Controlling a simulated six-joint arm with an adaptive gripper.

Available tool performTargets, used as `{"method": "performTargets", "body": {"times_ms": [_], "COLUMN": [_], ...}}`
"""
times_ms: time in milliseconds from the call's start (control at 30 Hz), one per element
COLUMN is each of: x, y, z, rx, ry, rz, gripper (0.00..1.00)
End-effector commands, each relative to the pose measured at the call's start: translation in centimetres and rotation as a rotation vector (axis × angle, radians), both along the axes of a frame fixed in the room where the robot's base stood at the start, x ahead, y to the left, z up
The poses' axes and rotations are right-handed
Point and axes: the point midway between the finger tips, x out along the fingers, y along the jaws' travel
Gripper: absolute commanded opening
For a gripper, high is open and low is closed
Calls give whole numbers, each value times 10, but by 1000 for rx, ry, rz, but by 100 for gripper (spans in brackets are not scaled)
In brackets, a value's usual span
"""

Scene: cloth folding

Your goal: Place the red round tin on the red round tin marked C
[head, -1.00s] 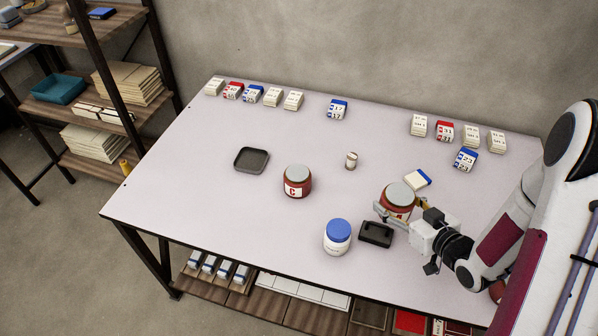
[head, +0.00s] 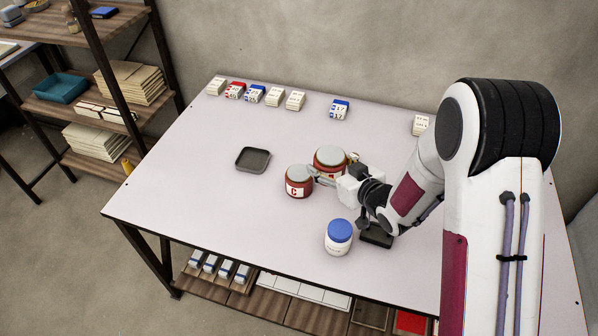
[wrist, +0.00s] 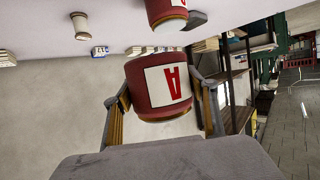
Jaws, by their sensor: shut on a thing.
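My gripper (head: 330,170) is shut on a red round tin (head: 331,156) with a grey lid. In the wrist view, the held tin (wrist: 160,88) shows a label with a red A, upside down in that picture, between the two fingers. The red round tin marked C (head: 298,183) stands upright on the table, just left of the held tin in the head view. In the wrist view, tin C (wrist: 166,12) is partly cut off at the top edge. The held tin is raised off the table, apart from tin C. Its base is hidden in the head view.
A white jar with a blue lid (head: 339,234) and a black block (head: 376,238) stand near the table's front. A shallow dark tray (head: 253,159) lies left of tin C. Small boxes (head: 255,94) line the back edge.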

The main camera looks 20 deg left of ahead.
Motion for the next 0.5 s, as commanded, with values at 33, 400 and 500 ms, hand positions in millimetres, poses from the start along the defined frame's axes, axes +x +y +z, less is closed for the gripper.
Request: {"method": "performTargets", "body": {"times_ms": [33, 400, 500], "x": [1, 8, 9], "y": [13, 82, 98], "z": [5, 27, 33], "rx": [2, 5, 6], "ry": [-5, -5, -4], "rz": [3, -41, -63], "gripper": [18, 18, 18]}}
